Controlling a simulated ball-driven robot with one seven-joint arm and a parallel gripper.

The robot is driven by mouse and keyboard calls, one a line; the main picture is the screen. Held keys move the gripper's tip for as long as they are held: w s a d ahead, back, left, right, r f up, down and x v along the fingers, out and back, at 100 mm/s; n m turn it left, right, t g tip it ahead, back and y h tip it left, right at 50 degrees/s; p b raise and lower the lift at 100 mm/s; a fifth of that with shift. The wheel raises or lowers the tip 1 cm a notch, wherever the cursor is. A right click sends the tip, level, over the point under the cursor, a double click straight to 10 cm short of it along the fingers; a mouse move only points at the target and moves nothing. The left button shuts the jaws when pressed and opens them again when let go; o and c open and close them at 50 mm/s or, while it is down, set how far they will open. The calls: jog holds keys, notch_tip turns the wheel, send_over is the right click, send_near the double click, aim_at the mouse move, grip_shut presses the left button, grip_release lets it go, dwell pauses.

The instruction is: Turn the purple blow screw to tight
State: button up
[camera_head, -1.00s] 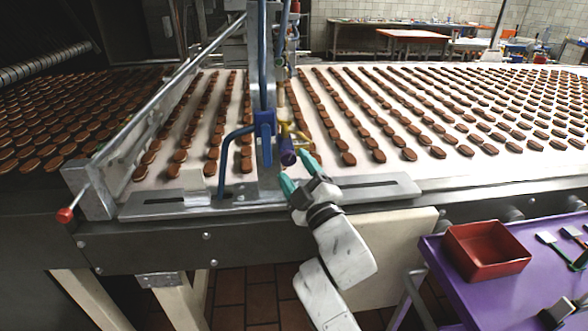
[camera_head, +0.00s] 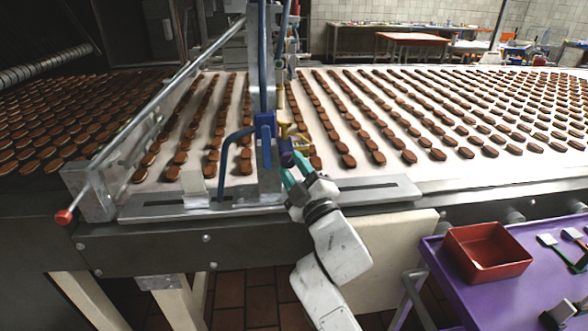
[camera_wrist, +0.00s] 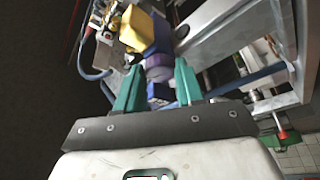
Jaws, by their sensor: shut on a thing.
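The purple blow screw (camera_head: 287,158) sits on the blue and yellow fitting of the upright post at the conveyor's near edge. In the wrist view, the purple screw (camera_wrist: 157,69) shows between the teal fingers. My gripper (camera_head: 293,165) reaches it from the lower right and is shut on it, one finger on each side. The wrist view shows both fingers of my gripper (camera_wrist: 158,77) near the screw's sides. The fingers partly hide the screw, and I cannot tell how tight it is.
The blue clamp (camera_head: 265,124) and a bent blue hose (camera_head: 222,160) stand left of the screw. Rows of brown sandwich biscuits cover the white belt (camera_head: 420,172). A red bin (camera_head: 487,251) stands on a purple table (camera_head: 455,290) at lower right.

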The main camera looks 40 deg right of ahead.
jog(key=shift+c, duration=0.6)
jog(key=shift+f, duration=0.1)
jog(key=shift+f+b, duration=0.15)
jog(key=shift+b, duration=0.65)
